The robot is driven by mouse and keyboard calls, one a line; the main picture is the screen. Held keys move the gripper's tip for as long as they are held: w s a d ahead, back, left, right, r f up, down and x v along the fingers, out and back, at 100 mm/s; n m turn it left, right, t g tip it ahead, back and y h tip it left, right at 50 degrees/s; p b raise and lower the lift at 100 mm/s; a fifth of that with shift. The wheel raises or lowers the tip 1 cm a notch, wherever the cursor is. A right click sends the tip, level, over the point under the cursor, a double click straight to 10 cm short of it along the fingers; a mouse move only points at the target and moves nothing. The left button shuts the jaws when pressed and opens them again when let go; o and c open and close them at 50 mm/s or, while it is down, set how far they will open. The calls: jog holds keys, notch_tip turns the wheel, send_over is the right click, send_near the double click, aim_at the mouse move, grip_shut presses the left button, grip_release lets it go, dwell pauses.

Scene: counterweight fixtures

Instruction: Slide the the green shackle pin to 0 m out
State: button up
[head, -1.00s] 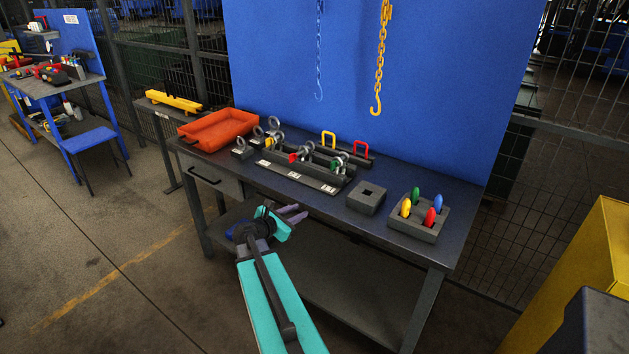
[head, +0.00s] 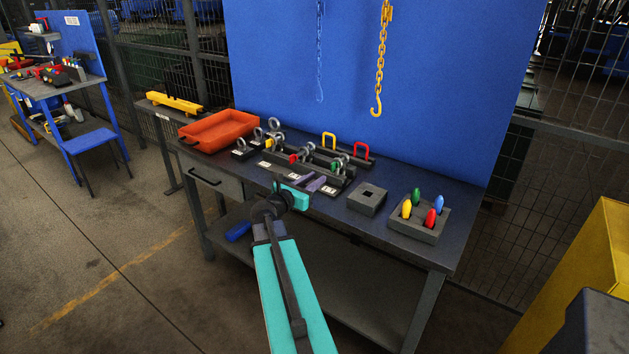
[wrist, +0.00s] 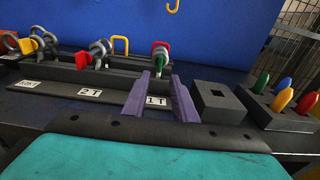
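The green shackle pin (head: 334,166) is in the rightmost grey metal shackle (head: 342,160) on the dark fixture rail in the head view. In the wrist view the green pin (wrist: 160,52) is small and partly overlapped by its shackle, straight ahead beyond my fingers. How far out it sits is too small to tell. My gripper (head: 311,182) is open and empty at the fixture's front edge. In the wrist view its two purple fingers (wrist: 158,78) stand apart on either side of the 1 T label (wrist: 156,101), short of the pin and not touching it.
Shackles with yellow (wrist: 28,46) and red (wrist: 82,60) pins stand to the left. A grey block with a square hole (head: 367,198) and a holder with coloured pegs (head: 419,221) are to the right. An orange tray (head: 218,131) is at the left; hooks hang above.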

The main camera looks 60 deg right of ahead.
aim_at(334, 166)
jog(key=shift+d+f, duration=0.15)
jog(key=shift+d, duration=1.55)
jog(key=shift+d+f, duration=0.15)
jog(key=shift+d, duration=1.5)
jog(key=shift+d+f, duration=0.15)
jog(key=shift+d, duration=1.55)
jog(key=shift+c, duration=0.4)
grip_shut()
jog(key=shift+o, duration=0.8)
grip_release()
jog(key=shift+a, duration=0.1)
